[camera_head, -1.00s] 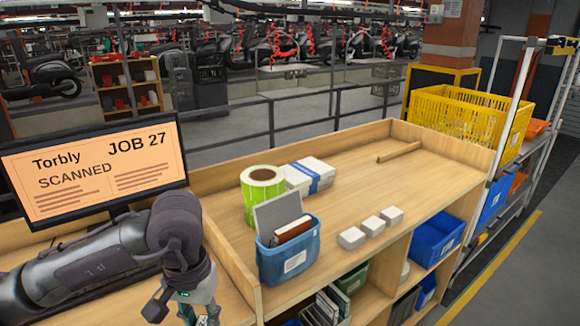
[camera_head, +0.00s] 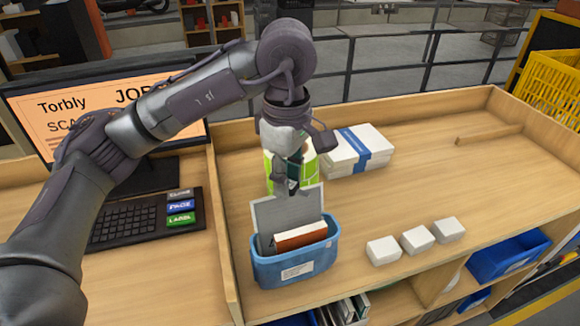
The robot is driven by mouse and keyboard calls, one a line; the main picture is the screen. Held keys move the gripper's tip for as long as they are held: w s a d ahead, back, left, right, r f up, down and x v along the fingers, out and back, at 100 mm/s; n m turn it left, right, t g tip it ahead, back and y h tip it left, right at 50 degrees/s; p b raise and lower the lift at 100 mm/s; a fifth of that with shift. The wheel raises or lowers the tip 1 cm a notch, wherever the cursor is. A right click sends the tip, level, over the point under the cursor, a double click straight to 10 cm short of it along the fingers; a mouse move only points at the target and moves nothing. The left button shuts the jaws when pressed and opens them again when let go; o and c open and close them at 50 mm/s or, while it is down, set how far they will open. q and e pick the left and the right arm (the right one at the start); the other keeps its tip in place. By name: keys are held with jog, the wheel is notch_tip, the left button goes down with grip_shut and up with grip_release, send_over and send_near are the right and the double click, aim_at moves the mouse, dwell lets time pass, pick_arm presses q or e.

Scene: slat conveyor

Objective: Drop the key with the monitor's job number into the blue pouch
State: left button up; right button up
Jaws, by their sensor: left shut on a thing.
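My left gripper (camera_head: 287,186) points down over the back of the blue pouch (camera_head: 318,268), in front of the green label roll. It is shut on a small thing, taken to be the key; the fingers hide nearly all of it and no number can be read. The pouch stands upright on the bench, with a grey panel (camera_head: 272,216) and a brown-red book-like item (camera_head: 300,238) sticking out of it. The monitor (camera_head: 62,103) at left shows "Torbly" and an orange screen; my left arm covers much of it, including the job number. My right gripper is out of view.
The green label roll (camera_head: 310,166) and a white stack with a blue band (camera_head: 358,150) stand behind the pouch. Several white blocks (camera_head: 417,239) lie to its right. A wooden divider (camera_head: 222,235) runs left of it, beside the keyboard (camera_head: 125,222). The right bench top is mostly clear.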

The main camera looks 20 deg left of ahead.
pick_arm(q)
notch_tip(320, 180, down, 6)
jog(key=b, duration=0.3)
jog(key=shift+r+b, duration=0.1)
jog(key=shift+b, duration=0.3)
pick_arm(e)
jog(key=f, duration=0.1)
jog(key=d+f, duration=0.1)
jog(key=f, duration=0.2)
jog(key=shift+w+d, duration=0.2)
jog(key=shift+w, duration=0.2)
pick_arm(q)
jog(key=shift+r, duration=0.1)
